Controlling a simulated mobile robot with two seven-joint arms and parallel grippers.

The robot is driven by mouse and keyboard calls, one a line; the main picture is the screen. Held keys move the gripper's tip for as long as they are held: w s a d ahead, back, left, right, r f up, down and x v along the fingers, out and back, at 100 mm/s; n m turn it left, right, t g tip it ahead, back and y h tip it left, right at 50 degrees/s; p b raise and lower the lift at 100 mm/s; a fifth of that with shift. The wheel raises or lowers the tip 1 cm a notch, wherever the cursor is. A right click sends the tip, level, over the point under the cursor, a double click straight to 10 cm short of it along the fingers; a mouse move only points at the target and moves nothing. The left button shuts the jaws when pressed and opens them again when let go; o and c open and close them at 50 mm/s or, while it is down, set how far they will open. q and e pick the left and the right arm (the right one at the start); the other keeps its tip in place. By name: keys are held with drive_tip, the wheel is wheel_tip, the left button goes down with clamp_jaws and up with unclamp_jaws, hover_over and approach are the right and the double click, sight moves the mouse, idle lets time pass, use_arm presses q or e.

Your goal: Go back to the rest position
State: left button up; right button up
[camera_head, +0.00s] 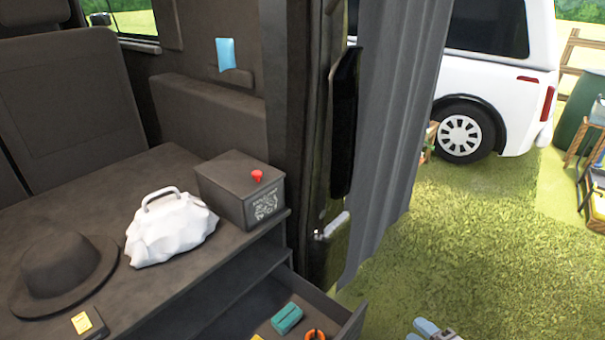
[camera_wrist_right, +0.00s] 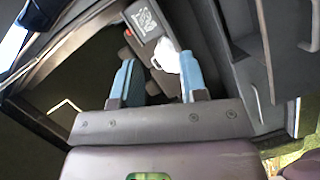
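My right gripper (camera_head: 430,332) shows only in part at the bottom edge of the head view, over the grass and to the right of the open drawer. In the right wrist view my right gripper (camera_wrist_right: 158,66) has its two blue fingers spread apart, with nothing held between them. The vehicle interior shows well beyond the fingers. My left gripper is in neither view.
An open drawer (camera_head: 344,320) holds a teal item (camera_head: 286,319) and an orange item (camera_head: 314,334). Above it, a dark box (camera_head: 237,199), white bag (camera_head: 168,232) and hat (camera_head: 62,268) sit on the surface. A grey curtain (camera_head: 390,130) hangs beside open grass (camera_head: 470,240).

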use_arm(q)
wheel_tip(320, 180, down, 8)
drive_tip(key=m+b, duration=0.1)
drive_tip(key=b, duration=0.8)
use_arm(e)
drive_tip(key=s+a+f+m+g+h, duration=0.2)
drive_tip(key=s+f+m+h, duration=0.15)
drive_tip(key=s+m, duration=0.55)
drive_tip(key=s+a+f+m+g+h, duration=0.2)
drive_tip(key=s+m+g+h, duration=0.15)
drive_tip(key=s+m, duration=0.6)
use_arm(q)
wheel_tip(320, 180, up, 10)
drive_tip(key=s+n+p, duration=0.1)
drive_tip(key=p, duration=1.4)
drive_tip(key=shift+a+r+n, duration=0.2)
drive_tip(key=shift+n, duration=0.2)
use_arm(e)
wheel_tip(320, 180, up, 10)
drive_tip(key=s+d+t, duration=0.1)
drive_tip(key=s+t, duration=0.1)
drive_tip(key=shift+s+d+r+h, duration=0.2)
drive_tip(key=shift+r+h, duration=0.05)
drive_tip(key=shift+h, duration=0.15)
